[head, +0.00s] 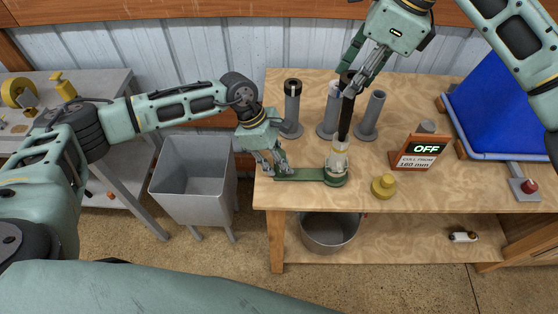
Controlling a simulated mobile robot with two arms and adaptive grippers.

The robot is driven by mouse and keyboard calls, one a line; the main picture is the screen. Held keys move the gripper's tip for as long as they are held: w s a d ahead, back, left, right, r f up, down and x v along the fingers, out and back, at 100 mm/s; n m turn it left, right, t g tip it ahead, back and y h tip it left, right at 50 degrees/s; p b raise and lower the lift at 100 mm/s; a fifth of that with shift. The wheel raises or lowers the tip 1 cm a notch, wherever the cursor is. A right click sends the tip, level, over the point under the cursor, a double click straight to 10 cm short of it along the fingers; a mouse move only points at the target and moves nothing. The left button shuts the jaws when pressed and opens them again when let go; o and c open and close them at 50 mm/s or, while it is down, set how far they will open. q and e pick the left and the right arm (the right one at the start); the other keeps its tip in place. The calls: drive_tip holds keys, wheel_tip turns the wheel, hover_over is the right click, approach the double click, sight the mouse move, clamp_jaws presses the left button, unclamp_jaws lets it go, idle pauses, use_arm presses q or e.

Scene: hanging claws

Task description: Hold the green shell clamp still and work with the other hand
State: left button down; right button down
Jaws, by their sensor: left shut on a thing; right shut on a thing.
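The green shell clamp (304,174) lies at the front left of the wooden bench, its long handle pointing left and its round end on the right. A pale, see-through piece (338,161) stands in or on the round end. My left gripper (272,170) is shut on the left end of the handle. My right gripper (352,84) is shut on a black rod-like tool (345,120) with a pale lower tip. The tool is nearly upright over the pale piece; I cannot tell whether they touch. My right fingers partly hide the tool's top.
Grey holders stand behind: one (292,112) with a black-topped item, one (328,120) behind the tool, one (372,120) to its right. A grey bin (195,170) stands left.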

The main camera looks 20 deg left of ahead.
drive_tip(key=shift+r, duration=0.15)
drive_tip(key=shift+a+r, duration=0.15)
drive_tip(key=shift+r, duration=1.75)
drive_tip(key=c, duration=1.9)
unclamp_jaws()
clamp_jaws()
use_arm(q)
drive_tip(key=c, duration=1.4)
unclamp_jaws()
drive_tip(key=shift+r, duration=0.1)
